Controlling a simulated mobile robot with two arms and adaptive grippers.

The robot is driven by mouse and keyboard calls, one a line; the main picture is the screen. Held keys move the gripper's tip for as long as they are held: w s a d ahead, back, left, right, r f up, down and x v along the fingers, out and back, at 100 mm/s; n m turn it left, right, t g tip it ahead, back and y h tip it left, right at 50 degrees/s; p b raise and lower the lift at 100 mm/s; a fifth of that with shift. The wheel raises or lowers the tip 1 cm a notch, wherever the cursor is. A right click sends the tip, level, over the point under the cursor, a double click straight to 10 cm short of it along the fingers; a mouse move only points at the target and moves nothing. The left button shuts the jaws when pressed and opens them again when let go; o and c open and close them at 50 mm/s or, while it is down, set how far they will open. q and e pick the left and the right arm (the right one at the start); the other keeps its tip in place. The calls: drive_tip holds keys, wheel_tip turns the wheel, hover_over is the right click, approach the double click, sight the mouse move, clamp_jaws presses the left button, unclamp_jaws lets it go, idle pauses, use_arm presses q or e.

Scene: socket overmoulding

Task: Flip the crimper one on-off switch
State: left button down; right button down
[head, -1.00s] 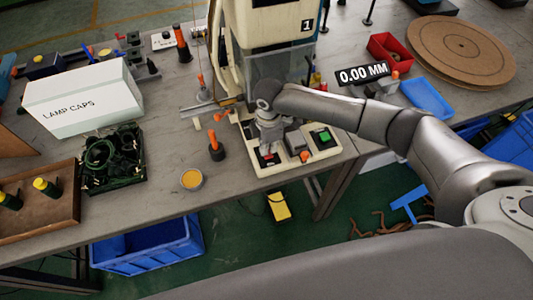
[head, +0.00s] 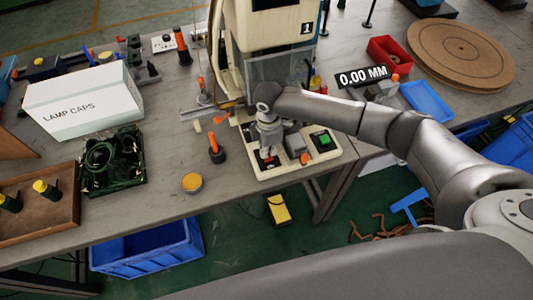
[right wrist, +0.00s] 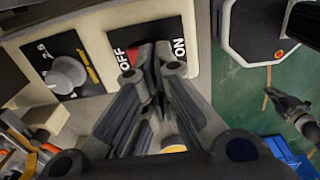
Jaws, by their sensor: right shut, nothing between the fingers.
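Crimper one (head: 285,28) is the cream machine with the "1" label at the top of the head view. Its on-off switch plate (right wrist: 124,44) shows in the right wrist view, black and red, with OFF on the left and ON on the right. My right gripper (right wrist: 157,52) is shut and empty, its fingertips over the middle of the plate between the two words. They hide the rocker, so its position and any contact cannot be told. In the head view the right gripper (head: 268,150) points down at the base's front left corner. My left gripper is out of view.
A dial (right wrist: 66,75) sits beside the switch plate. A green button (head: 322,139) is on the base's right side. An orange-handled tool (head: 216,149) and a round tin (head: 192,182) stand left of the base. The table's front edge is close.

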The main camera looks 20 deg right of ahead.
drive_tip(key=shift+f+b, duration=0.65)
drive_tip(key=shift+f, duration=0.55)
idle(0.8)
drive_tip(key=shift+r, duration=0.1)
wheel_tip(320, 180, up, 7)
drive_tip(key=p, duration=0.7)
idle(0.4)
